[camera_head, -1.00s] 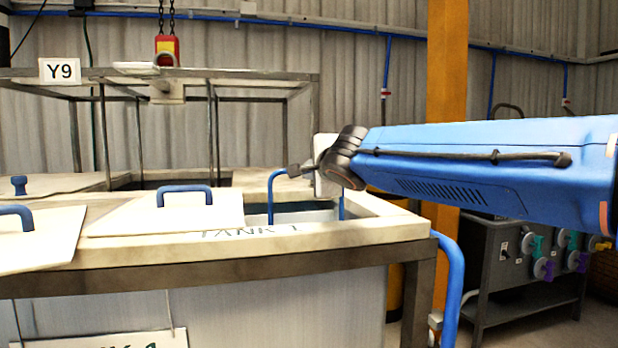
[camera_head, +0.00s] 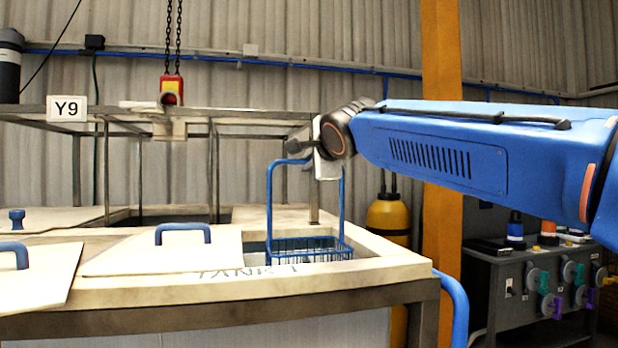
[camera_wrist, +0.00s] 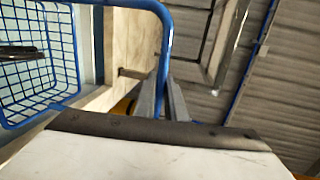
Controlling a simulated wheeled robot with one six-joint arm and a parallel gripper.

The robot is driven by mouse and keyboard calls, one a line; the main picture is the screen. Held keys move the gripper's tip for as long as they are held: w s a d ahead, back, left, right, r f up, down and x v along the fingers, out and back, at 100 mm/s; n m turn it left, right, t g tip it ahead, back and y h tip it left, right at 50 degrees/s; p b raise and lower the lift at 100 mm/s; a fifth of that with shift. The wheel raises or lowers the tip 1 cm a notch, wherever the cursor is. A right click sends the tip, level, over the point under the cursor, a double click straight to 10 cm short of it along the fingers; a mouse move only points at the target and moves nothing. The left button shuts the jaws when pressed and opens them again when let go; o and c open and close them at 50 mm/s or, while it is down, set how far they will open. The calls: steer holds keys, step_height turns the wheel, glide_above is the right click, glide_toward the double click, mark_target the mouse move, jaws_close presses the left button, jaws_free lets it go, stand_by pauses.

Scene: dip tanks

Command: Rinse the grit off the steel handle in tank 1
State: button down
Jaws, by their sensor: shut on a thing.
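A blue wire basket (camera_head: 310,248) with a tall hoop handle hangs upright at the opening of tank 1 (camera_head: 330,278). Its mesh shows at rim level, and its lower part is hidden behind the near rim. My gripper (camera_head: 303,158) is shut on the top of the hoop, above the tank. In the wrist view the hoop passes between the fingers of my gripper (camera_wrist: 168,98), and the basket (camera_wrist: 62,45) is at the left. A dark, rod-like thing, perhaps the steel handle (camera_wrist: 20,52), lies in the basket. I cannot make out grit on it.
A pale lid (camera_head: 165,255) with a blue handle lies left of the opening. A metal frame (camera_head: 215,125) with a Y9 sign stands behind. A hoist hook (camera_head: 171,88) hangs over it. An orange post (camera_head: 441,180) and a grey valve bench (camera_head: 530,280) stand to the right.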

step_height(320, 180, up, 9)
steer(key=shift+r, duration=0.1)
stand_by(0.5)
stand_by(0.7)
